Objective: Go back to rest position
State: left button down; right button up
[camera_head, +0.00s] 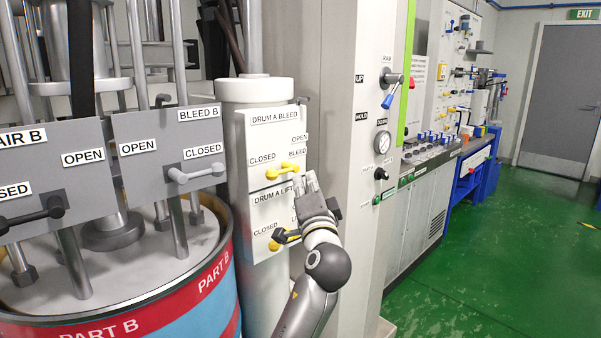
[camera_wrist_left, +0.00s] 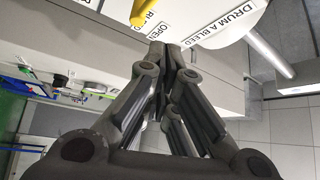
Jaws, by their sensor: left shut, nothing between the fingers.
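My left gripper (camera_head: 309,190) is in front of the white valve panels on the white column, between the Drum A bleed panel (camera_head: 261,143) and the Drum A lift panel (camera_head: 262,211). Its fingers are shut and empty; the fingertips meet in the left wrist view (camera_wrist_left: 162,50). The yellow Drum A bleed handle (camera_head: 284,170) lies close to the fingertips, and its yellow end also shows at the top of the left wrist view (camera_wrist_left: 145,12). I cannot tell whether they touch. The Drum A lift handle (camera_head: 281,239) is partly hidden by the gripper. My right gripper is not in view.
A red and blue drum (camera_head: 206,293) marked Part B stands at left under grey valve panels (camera_head: 165,150). A grey-white cabinet (camera_head: 335,120) with a gauge and levers (camera_head: 390,98) is just right of the gripper. Green floor (camera_head: 500,260) is open at right.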

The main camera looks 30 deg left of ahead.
pick_arm(q)
jog(key=w+d+f+m+g+h, duration=0.1)
jog(key=w+d+f+m+h, duration=0.15)
jog(key=f, duration=1.15)
jog(key=w+d+f+m+g+h, duration=0.1)
jog(key=d+f+h, duration=0.25)
jog(key=f, duration=1.05)
jog(key=s+d+f+g+h+p, duration=0.15)
jog(key=s+f, duration=0.25)
jog(key=f, duration=0.8)
jog(key=s+f+g+h, duration=0.25)
jog(key=s+f, duration=0.25)
jog(key=f, duration=0.7)
jog(key=s+d+f+n+g+h+p, duration=0.1)
jog(key=s+f+n+g, duration=0.4)
jog(key=s+f, duration=1.75)
jog(key=s+a+f+n+g, duration=0.1)
jog(key=s+f, duration=0.3)
jog(key=s, duration=1.1)
jog(key=s+f+n+g+h+p, duration=0.1)
jog(key=s+f+n+g, duration=0.1)
jog(key=s, duration=1.3)
jog(key=shift+s+a+f+g, duration=0.15)
jog(key=shift+a+f+g, duration=0.25)
jog(key=shift+f+g, duration=0.55)
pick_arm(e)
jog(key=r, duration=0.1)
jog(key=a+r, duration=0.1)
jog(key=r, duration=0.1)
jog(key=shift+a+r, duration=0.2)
